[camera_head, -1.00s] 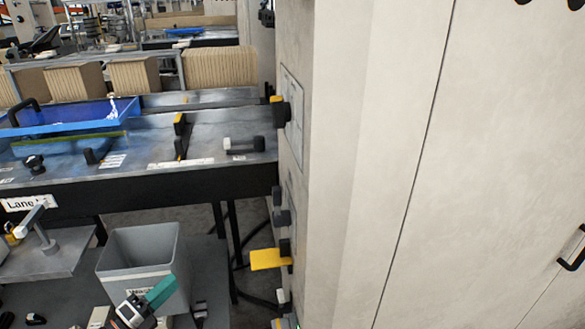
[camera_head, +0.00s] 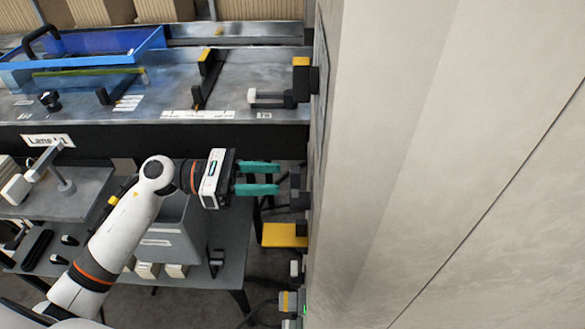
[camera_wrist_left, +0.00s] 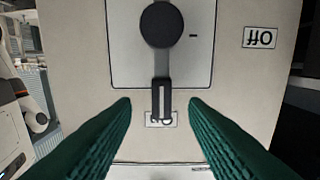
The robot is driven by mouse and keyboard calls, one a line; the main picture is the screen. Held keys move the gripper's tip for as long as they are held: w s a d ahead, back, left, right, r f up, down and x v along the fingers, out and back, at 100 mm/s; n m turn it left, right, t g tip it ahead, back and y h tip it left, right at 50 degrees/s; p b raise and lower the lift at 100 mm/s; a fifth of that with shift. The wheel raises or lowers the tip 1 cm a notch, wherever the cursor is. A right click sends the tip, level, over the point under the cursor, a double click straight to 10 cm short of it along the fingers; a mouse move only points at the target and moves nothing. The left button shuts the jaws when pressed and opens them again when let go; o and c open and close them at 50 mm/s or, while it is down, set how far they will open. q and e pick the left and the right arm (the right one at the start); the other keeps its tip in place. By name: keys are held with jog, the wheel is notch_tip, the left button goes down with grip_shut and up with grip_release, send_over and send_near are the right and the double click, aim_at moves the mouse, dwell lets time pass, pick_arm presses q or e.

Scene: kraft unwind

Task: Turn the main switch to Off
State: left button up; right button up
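The main switch shows in the left wrist view as a round black hub (camera_wrist_left: 161,25) on a grey plate, with a black lever (camera_wrist_left: 161,98) pointing down the picture. The lever's tip lies over a partly hidden label (camera_wrist_left: 160,120). An upside-down label that seems to read Off (camera_wrist_left: 260,37) is to the upper right. My left gripper (camera_head: 278,178) is open, its teal fingers pointing at the cabinet's side. In the left wrist view, its fingertips (camera_wrist_left: 160,104) are on either side of the lever's tip, with gaps. My right gripper is not in view.
The tall beige cabinet (camera_head: 420,130) fills the right side. A yellow handle (camera_head: 285,235) sticks out of its side below my left gripper, and a yellow-black one (camera_head: 303,77) above. A metal bench with a blue tray (camera_head: 80,48) stands behind. A grey bin (camera_head: 170,235) is below my arm.

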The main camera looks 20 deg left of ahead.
aim_at(291, 186)
pick_arm(q)
jog(key=p+x, duration=0.1)
jog(key=x, duration=0.4)
jog(key=shift+d, duration=0.1)
jog(key=shift+f, duration=0.1)
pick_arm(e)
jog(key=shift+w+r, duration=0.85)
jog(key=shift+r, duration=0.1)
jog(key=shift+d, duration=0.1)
pick_arm(q)
grip_shut()
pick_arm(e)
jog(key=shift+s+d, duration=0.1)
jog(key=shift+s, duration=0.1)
